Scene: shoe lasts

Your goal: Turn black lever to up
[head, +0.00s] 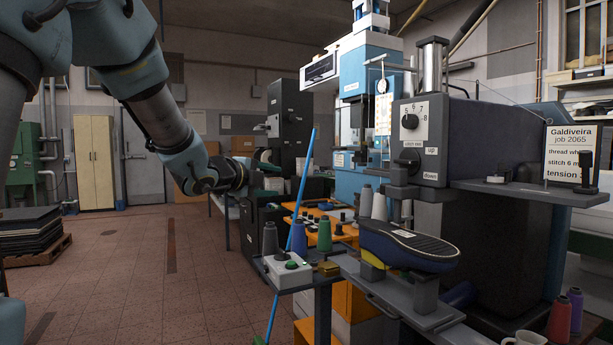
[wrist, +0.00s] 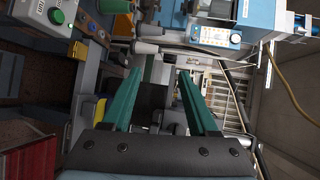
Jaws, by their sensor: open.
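A black lever (head: 408,162) sits on the front of the dark grey stitching machine (head: 425,120), below a numbered dial (head: 410,121). Small white labels stand beside it, one higher and one lower. The lever looks roughly level and points toward the left, but it is small and its exact setting is hard to tell. My gripper (head: 262,173) is well to the left of the machine in the head view, apart from the lever. In the wrist view my gripper (wrist: 160,76) shows two green fingers spread apart with nothing held between them. I cannot make out the lever in the wrist view.
A navy shoe (head: 408,243) rests sole up on the machine's arm. A control box (head: 287,270) with a green button and several thread cones stand before it. A blue pole (head: 300,210) leans between my gripper and the machine. A black upright handle (head: 587,160) stands on the right shelf.

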